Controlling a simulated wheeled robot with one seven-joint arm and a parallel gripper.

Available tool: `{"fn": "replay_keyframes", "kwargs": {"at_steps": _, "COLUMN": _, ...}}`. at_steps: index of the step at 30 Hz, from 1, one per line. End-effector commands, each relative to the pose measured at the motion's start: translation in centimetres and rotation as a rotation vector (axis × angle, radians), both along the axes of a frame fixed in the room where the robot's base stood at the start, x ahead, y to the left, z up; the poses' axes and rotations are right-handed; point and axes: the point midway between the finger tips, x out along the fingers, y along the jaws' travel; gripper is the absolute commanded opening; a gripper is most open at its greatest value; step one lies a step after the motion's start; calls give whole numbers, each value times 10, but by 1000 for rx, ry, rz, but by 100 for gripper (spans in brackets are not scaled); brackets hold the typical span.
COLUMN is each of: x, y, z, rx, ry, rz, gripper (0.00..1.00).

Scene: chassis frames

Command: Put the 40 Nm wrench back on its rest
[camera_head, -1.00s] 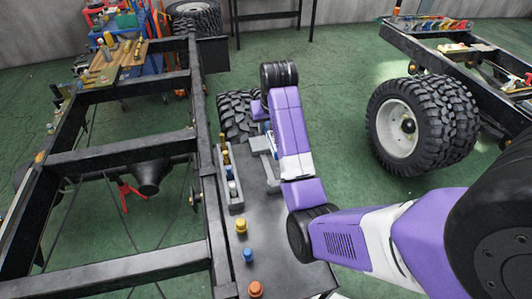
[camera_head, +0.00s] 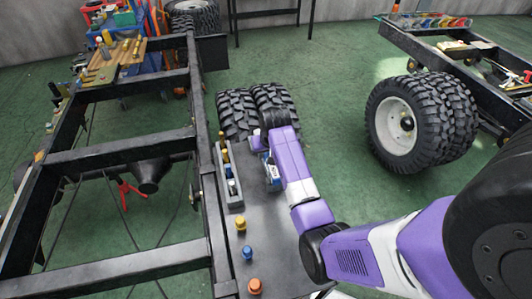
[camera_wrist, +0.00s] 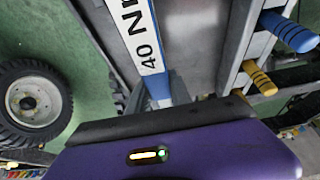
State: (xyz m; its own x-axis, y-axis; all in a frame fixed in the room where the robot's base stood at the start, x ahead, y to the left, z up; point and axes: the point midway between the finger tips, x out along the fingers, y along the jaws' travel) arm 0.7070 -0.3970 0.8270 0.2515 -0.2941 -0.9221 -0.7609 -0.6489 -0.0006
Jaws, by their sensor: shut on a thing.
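The 40 Nm wrench (camera_wrist: 145,40) shows in the wrist view as a blue bar with a white label reading "40 N", the rest of the label cut off. My gripper (camera_wrist: 155,115) is shut on it, with the purple body across the bottom of the wrist view and the fingertips hard to make out. In the head view my gripper (camera_head: 262,147) is low over the dark bench (camera_head: 270,230), and a bit of blue shows beside it.
Yellow, blue and orange knobs (camera_head: 247,253) line the bench's near left. A black chassis frame (camera_head: 120,160) lies to the left. Large tyres (camera_head: 238,115) stand behind the bench.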

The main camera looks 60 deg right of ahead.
Motion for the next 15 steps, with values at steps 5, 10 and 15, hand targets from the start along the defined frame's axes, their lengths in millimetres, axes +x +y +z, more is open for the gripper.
{"fn": "replay_keyframes", "kwargs": {"at_steps": 5, "x": 1, "y": -1, "z": 2, "rx": -3, "ry": -3, "rz": 0, "gripper": 0}}
{"fn": "replay_keyframes", "kwargs": {"at_steps": 10, "x": 1, "y": -1, "z": -2, "rx": -2, "ry": -2, "rz": 0, "gripper": 0}}
{"fn": "replay_keyframes", "kwargs": {"at_steps": 15, "x": 0, "y": 0, "z": -2, "rx": 0, "ry": 0, "rz": 0, "gripper": 47}}
